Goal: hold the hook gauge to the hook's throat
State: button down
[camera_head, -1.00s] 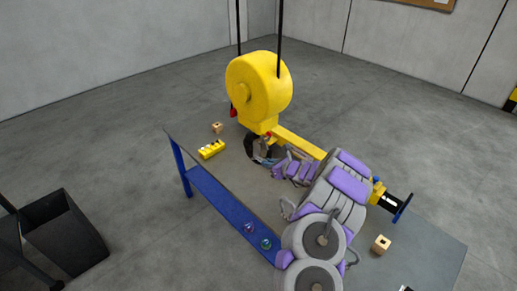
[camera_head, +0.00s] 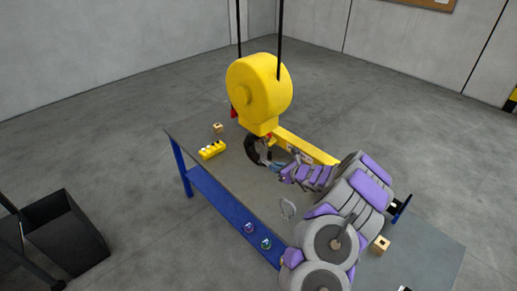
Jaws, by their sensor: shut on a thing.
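The black hook (camera_head: 252,151) hangs below the yellow hoist block (camera_head: 260,88), just above the table. My gripper (camera_head: 274,165) is at the right side of the hook, close to its open throat. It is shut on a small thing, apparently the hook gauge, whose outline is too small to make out. I cannot tell whether the gauge touches the hook. My purple and grey arm reaches in from the lower right and hides part of the table.
A yellow beam (camera_head: 305,146) runs behind my arm. A black bin (camera_head: 65,232) stands left.

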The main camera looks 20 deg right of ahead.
jog(key=p+v, duration=0.3)
jog(key=v, duration=0.4)
jog(key=shift+s+d+r, duration=0.15)
jog(key=shift+s+r, duration=0.05)
dwell(0.3)
